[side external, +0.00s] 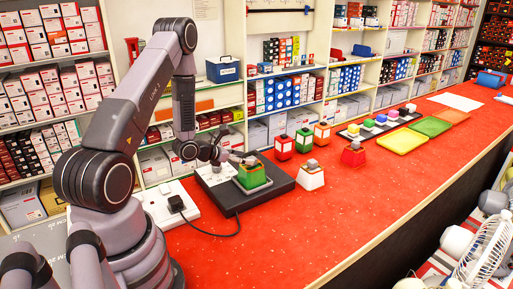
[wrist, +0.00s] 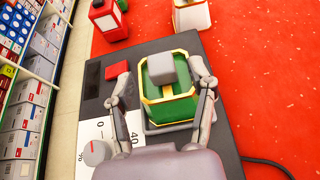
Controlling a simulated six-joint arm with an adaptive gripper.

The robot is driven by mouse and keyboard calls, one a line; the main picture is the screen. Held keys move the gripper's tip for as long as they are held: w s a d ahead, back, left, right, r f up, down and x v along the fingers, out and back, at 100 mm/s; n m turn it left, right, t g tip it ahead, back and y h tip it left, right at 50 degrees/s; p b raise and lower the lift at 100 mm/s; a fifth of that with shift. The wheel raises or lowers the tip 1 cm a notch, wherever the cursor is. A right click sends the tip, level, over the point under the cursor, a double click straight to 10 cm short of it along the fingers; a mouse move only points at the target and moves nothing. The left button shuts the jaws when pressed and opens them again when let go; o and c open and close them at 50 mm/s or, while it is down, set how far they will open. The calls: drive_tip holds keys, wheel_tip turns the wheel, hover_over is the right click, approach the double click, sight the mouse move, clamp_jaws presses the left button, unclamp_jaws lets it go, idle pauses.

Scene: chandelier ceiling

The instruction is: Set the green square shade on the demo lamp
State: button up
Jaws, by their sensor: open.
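The green square shade (side external: 252,176) has gold edging and a grey block on top. It stands upright over the black slab (side external: 281,184) on the counter. In the wrist view the green shade (wrist: 178,108) is between the fingers of my gripper (wrist: 163,84). One finger is on each side of it, and the fingers look apart from its walls. My gripper (side external: 236,158) is open and low at the shade in the side view. The demo lamp under the shade is hidden, so I cannot tell how the shade seats on it.
A white tapered shade (side external: 311,179) and a red one (side external: 353,156) stand to the right. Red (side external: 283,148), green (side external: 304,141) and orange (side external: 322,136) lanterns stand behind. The slab carries a dial (wrist: 96,152) and red square (wrist: 117,70). A cable (side external: 212,234) runs in front. The right counter front is clear.

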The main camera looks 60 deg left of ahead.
drive_tip(key=v, duration=0.6)
drive_tip(key=w+d+r+m+g+h, duration=0.1)
drive_tip(key=w+d+r+m+h, duration=0.1)
drive_tip(key=d+r+m+h, duration=0.9)
drive_tip(key=s+d+r+m+g, duration=0.3)
drive_tip(key=d+r+m, duration=0.1)
drive_tip(key=d, duration=0.2)
drive_tip(key=s+d+r+m+g, duration=0.3)
drive_tip(key=d+m, duration=0.1)
drive_tip(key=d, duration=0.2)
drive_tip(key=s+d+r+m+g+y, duration=0.1)
drive_tip(key=s+r+m+g+y, duration=0.15)
drive_tip(key=s+m, duration=0.25)
drive_tip(key=s+d+r+m+g+y, duration=0.1)
drive_tip(key=s+m+y, duration=0.2)
drive_tip(key=s+m, duration=0.3)
drive_tip(key=s+a+r+m+t+y, duration=0.3)
drive_tip(key=a+r+m+y, duration=0.1)
drive_tip(key=a+m+y, duration=0.1)
drive_tip(key=shift+s+a+m+y, duration=0.15)
drive_tip(key=shift+s+m+y, duration=0.1)
drive_tip(key=shift+m+y, duration=0.15)
